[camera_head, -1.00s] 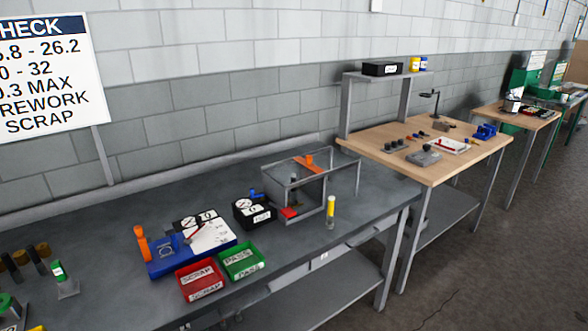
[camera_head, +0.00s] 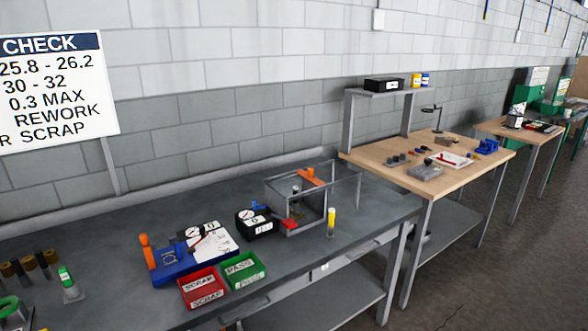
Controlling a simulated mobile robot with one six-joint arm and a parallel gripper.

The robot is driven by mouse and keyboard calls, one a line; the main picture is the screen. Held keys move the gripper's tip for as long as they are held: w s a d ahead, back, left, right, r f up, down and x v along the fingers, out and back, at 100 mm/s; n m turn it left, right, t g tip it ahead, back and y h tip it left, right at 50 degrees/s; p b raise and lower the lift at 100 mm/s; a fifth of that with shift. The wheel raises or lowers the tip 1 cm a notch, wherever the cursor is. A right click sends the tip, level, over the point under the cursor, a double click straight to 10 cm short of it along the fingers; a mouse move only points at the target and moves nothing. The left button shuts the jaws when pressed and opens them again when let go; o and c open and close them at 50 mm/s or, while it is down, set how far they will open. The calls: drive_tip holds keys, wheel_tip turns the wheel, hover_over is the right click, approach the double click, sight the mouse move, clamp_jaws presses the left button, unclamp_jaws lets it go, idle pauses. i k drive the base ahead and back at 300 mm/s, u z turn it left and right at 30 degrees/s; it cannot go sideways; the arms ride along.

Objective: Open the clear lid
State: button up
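A grey-edged, see-through box (camera_head: 301,225) stands at the right part of the grey bench. An orange piece (camera_head: 312,176) lies across its top, and a red part (camera_head: 290,223) shows low at its front. The clear lid's panes are too transparent to make out, so I cannot tell whether it is open or closed. Thin grey edges reach to the right of the box. My gripper is not in view.
A yellow-topped cylinder (camera_head: 331,222) stands right of the box, and a black gauge box (camera_head: 256,222) left of it. Red (camera_head: 203,287) and green (camera_head: 243,268) bins sit at the bench front. A wooden bench (camera_head: 480,165) stands behind. The floor at right is clear.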

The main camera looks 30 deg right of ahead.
sight(310, 174)
drive_tip(key=u, duration=0.75)
drive_tip(key=k, duration=1.25)
drive_tip(key=z, duration=1.25)
drive_tip(key=i, duration=0.7)
drive_tip(key=u, duration=0.2)
